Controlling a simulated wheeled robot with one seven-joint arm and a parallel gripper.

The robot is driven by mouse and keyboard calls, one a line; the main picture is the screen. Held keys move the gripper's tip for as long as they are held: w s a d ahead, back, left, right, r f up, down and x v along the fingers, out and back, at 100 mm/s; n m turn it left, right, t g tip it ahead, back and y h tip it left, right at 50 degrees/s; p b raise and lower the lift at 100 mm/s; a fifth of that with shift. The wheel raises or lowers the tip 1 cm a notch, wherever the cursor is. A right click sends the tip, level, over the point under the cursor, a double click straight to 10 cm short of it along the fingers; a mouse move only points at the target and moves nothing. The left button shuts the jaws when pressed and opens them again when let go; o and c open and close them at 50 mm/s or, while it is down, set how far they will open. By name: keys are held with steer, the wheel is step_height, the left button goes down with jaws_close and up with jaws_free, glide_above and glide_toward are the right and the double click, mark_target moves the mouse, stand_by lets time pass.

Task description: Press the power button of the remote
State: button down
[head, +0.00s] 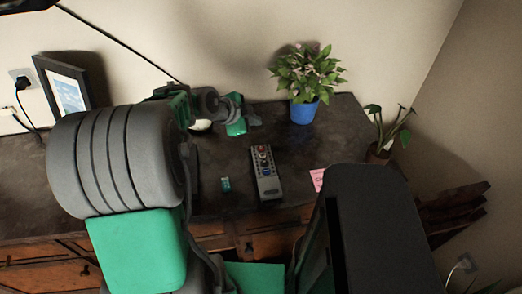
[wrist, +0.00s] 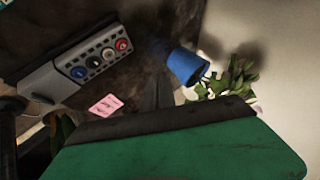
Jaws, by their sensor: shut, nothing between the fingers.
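The grey remote (head: 268,184) lies on the dark dresser top, its long side running from the back toward the front edge. A row of coloured buttons, with a red one, sits at its far end. In the wrist view the remote (wrist: 52,84) is at the upper left, with a red button (wrist: 122,44) at the end of a row of white and blue ones. My gripper (head: 254,119) is shut and empty, behind and slightly left of the remote's far end, apart from it in the picture. In the wrist view its dark fingers (wrist: 158,88) point up, right of the remote.
A plant in a blue pot (head: 304,111) stands behind and right of the remote. A pink note (head: 317,179) lies right of it, a small teal object (head: 225,184) left. Another plant (head: 379,150) stands far right. A picture frame (head: 64,88) leans at the back left.

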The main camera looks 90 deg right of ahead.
steer(key=shift+s+f+m, duration=0.1)
steer(key=shift+s+m, duration=0.2)
steer(key=shift+s, duration=0.35)
steer(key=b, duration=0.5)
glide_above(259, 149)
step_height(259, 149, down, 8)
steer(key=shift+f, duration=0.1)
steer(key=shift+f+b, duration=0.35)
stand_by(1.2)
steer(key=shift+f+b, duration=0.4)
steer(key=shift+b, duration=0.25)
